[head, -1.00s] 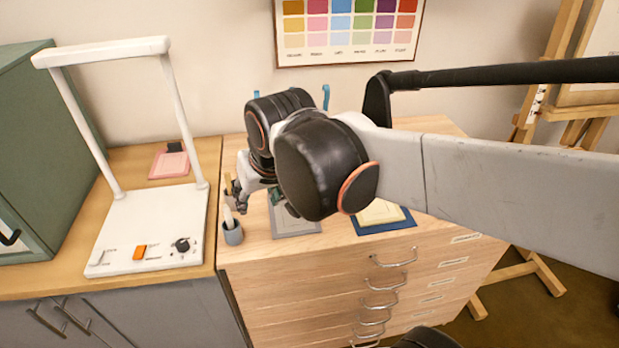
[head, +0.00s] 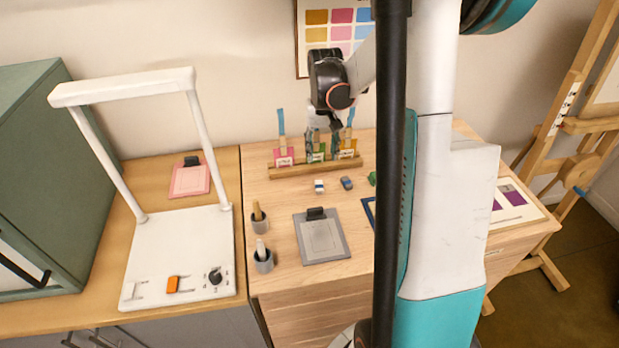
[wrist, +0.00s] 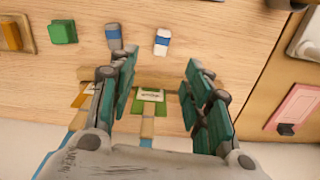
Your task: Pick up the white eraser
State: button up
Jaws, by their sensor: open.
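The white eraser (head: 319,186) lies on the wooden table top in front of the rack, a small white block with a blue band. It also shows in the wrist view (wrist: 162,41), beyond the fingertips and roughly in line with the gap between them. My gripper (head: 330,126) is over the rack, behind the eraser and apart from it. In the wrist view my gripper (wrist: 159,72) has its two fingers spread wide with nothing held between them.
A grey-blue eraser (head: 347,183) and a green block (head: 372,179) lie to the right. The wooden rack (head: 290,171) holds coloured labelled items with upright handles. My arm hides part of the table.

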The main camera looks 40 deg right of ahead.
jog(key=b, duration=0.2)
send_over(319, 186)
jog(key=f, duration=0.8)
jog(key=shift+s+d+f, duration=0.1)
jog(key=shift+d+f, duration=0.15)
jog(key=shift+a+f+b, duration=0.15)
jog(key=shift+f+b, duration=0.4)
jog(key=shift+f, duration=0.8)
jog(key=shift+a+f+b, duration=0.1)
jog(key=shift+f+b, duration=0.45)
jog(key=shift+f, duration=0.75)
jog(key=shift+c, duration=0.2)
jog(key=c, duration=1)
